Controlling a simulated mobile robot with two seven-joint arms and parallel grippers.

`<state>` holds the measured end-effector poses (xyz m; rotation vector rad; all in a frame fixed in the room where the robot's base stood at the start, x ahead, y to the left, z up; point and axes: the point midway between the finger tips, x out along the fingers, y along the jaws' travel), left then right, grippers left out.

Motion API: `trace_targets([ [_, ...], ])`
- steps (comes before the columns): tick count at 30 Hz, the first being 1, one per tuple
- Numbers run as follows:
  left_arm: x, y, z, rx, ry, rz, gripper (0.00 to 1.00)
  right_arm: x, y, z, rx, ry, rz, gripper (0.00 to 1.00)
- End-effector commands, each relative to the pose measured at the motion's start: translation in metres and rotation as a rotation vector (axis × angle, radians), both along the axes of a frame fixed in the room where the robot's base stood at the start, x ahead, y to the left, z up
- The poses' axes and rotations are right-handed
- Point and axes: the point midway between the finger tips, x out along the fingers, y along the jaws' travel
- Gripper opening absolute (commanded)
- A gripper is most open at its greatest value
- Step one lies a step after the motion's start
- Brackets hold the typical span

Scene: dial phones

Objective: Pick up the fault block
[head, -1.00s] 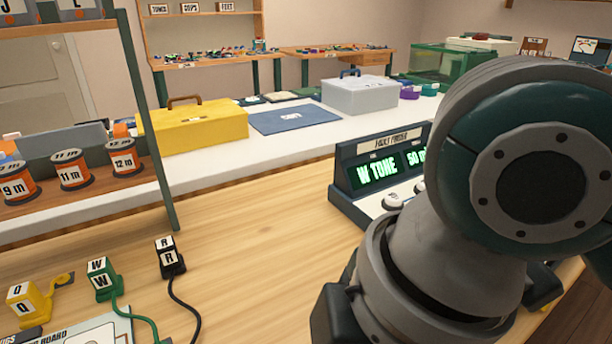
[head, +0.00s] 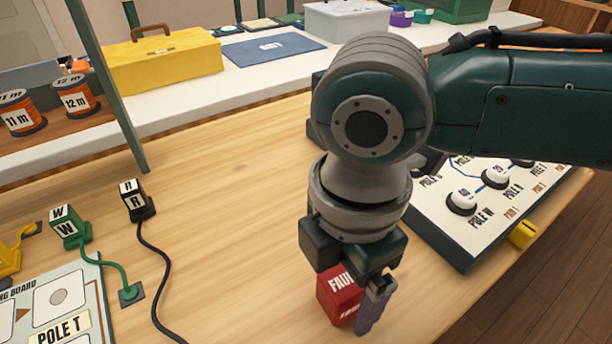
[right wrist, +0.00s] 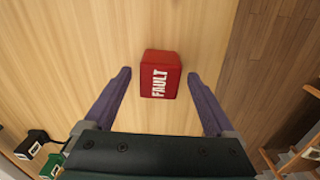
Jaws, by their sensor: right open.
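The fault block (head: 338,296) is a red cube with white "FAULT" lettering, on the wooden table near its front edge. My right gripper (head: 362,318) is above and beside it in the head view, hiding part of the block's right side. In the right wrist view the fault block (right wrist: 160,75) lies ahead, centred between the two spread purple fingers of my right gripper (right wrist: 160,80). The fingers are apart from it on both sides, and nothing is held. My left gripper is not in view.
A fault finder console (head: 455,228) with white dials stands right of the arm. Black (head: 138,203) and green (head: 70,228) lettered plugs with cables are at the left, near a board (head: 50,310). A yellow toolbox (head: 160,62) stands behind. Bare tabletop lies left of the block.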

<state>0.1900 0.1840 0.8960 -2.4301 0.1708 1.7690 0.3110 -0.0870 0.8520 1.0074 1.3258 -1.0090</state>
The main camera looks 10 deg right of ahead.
Motion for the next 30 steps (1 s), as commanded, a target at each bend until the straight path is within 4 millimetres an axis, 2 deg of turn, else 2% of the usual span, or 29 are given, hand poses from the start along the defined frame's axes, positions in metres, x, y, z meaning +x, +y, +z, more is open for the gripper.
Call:
trace_targets([
  [1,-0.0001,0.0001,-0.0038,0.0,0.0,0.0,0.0,-0.0002,-0.0002,-0.0084,-0.001,0.001,0.0,0.9],
  [3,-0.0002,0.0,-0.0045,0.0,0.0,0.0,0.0,0.0001,-0.0003,-0.0125,-0.001,0.0,0.001,0.9],
  [11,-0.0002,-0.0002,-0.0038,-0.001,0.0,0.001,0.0,0.0003,-0.0001,-0.0128,-0.001,-0.001,0.001,0.88],
  [30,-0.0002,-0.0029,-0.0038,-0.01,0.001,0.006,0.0,0.0004,-0.0001,-0.0125,0.001,-0.002,0.0,0.16],
])
